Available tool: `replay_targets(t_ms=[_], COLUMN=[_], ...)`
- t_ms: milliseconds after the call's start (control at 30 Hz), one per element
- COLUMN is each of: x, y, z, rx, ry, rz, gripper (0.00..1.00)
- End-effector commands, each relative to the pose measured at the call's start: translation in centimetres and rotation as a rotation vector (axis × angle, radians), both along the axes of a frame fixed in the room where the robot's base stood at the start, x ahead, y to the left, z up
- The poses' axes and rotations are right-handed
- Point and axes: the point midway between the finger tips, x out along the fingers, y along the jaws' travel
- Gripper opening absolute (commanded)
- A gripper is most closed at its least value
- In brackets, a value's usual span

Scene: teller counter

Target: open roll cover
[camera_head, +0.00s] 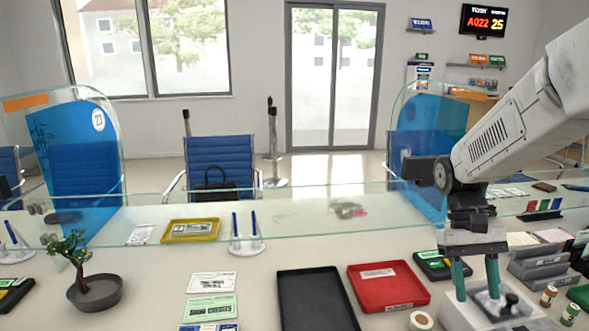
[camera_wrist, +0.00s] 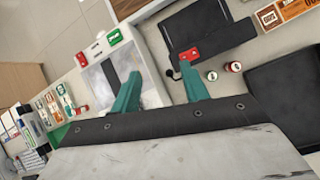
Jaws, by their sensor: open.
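My gripper (camera_head: 477,292) points down with its two teal fingers apart and nothing between them. It is at a low white device (camera_head: 460,318) with a grey top and a dark knob-like part, at the counter's lower right. I cannot tell whether a finger touches it. In the wrist view, my gripper (camera_wrist: 159,72) is also open. A white-framed device with a grey panel (camera_wrist: 98,78) and a green label lies behind the left finger. The panel seems to be the roll cover, but the finger partly hides it and its state is unclear.
A red tray (camera_head: 390,299) and a black tray (camera_head: 315,305) lie left of the device. A tape roll (camera_head: 421,321), small bottles (camera_head: 549,294) and grey holders (camera_head: 540,268) are nearby. A glass screen (camera_head: 330,205) runs along the counter.

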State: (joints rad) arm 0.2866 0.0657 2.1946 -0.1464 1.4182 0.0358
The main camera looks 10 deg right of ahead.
Motion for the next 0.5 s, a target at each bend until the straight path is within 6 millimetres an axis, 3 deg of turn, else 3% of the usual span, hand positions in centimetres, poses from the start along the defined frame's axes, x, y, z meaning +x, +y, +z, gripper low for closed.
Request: replay_targets(t_ms=[200, 500], x=[-3.1, -7.4], y=[4.1, 8.5], z=[2.4, 4.4], rx=[0.01, 0.029], ry=[-0.185, -0.419], rz=[0.059, 0.138], gripper=[0.45, 0.45])
